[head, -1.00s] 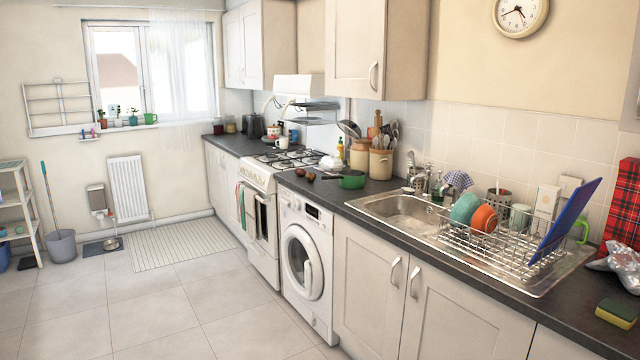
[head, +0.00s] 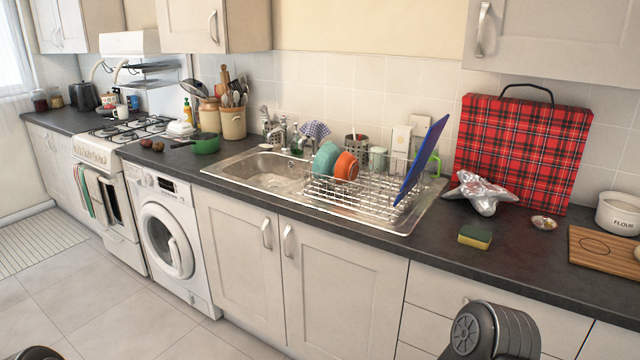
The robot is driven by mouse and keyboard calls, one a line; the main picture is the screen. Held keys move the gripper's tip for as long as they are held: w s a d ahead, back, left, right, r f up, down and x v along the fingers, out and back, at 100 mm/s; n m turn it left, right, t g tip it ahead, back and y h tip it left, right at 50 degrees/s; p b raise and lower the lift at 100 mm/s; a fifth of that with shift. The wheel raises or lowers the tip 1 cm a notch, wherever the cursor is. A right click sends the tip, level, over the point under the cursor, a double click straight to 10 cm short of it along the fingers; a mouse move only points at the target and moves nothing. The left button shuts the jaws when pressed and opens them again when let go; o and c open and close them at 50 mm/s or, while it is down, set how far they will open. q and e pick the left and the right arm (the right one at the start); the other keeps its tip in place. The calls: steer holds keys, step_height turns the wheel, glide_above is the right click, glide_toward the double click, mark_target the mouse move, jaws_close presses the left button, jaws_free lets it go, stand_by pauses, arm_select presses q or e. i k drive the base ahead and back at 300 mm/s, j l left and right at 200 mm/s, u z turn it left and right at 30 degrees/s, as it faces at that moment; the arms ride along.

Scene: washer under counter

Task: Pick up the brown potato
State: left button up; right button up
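Two small round brown things sit on the dark counter between the stove and the green pan: one on the left (head: 146,143) and one on the right (head: 157,147). Either could be the brown potato; they are too small to tell apart surely. They lie above the washing machine (head: 172,240). Neither of my grippers shows in the head view. Only dark parts of my own arms show at the bottom edge, well away from the brown things.
A green pan (head: 206,144) stands right beside the brown things, its handle towards them. The stove (head: 126,132) is to their left. The sink (head: 262,172) and dish rack (head: 365,196) are further right. Open tiled floor (head: 110,310) lies in front of the washing machine.

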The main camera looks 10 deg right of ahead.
mark_target(158, 147)
steer(key=i+j+z, duration=0.15)
steer(key=i+j, duration=0.2)
steer(key=i, duration=0.25)
steer(key=i+j+z, duration=0.15)
steer(key=i+j, duration=0.25)
steer(key=i, duration=0.2)
steer(key=i+j+z, duration=0.1)
steer(key=i+j, duration=0.4)
steer(key=i+j+z, duration=0.35)
steer(key=j, duration=0.85)
steer(key=j+z, duration=0.3)
steer(key=j, duration=0.85)
steer(key=j+z, duration=0.35)
steer(key=j, duration=0.9)
steer(key=k, duration=0.05)
